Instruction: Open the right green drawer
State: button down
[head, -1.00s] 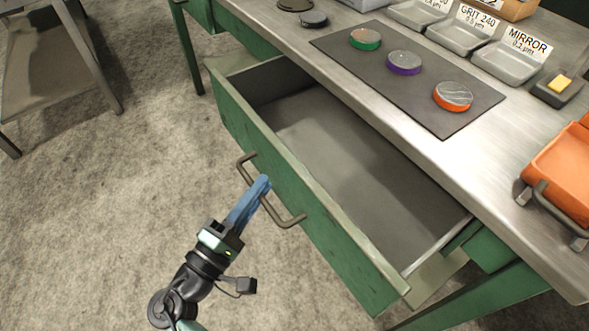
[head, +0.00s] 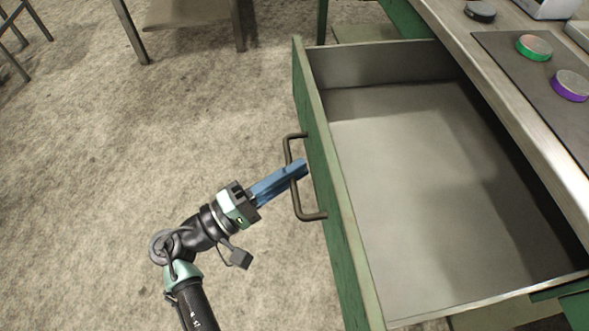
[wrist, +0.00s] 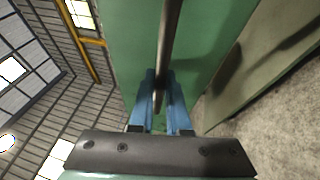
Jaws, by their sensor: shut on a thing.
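The green drawer (head: 338,215) is pulled well out of the bench, and its grey inside is empty. Its dark bow handle (head: 309,216) is on the front face. In the head view my gripper (head: 299,170) has its blue fingers at the middle of the handle bar. In the wrist view the blue fingers (wrist: 163,98) are on both sides of the handle bar (wrist: 168,50), closed on it. The green drawer front (wrist: 205,50) fills the background behind them.
The metal bench top (head: 510,85) is to the right, with a dark mat holding a green-rimmed disc (head: 534,47) and a purple-rimmed disc (head: 570,85). A table (head: 188,14) stands at the back left. The carpeted floor (head: 120,130) to the left is clear.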

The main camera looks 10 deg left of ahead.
jog(key=c, duration=0.9)
grip_release()
jog(key=v, duration=1.3)
jog(key=shift+f, duration=0.1)
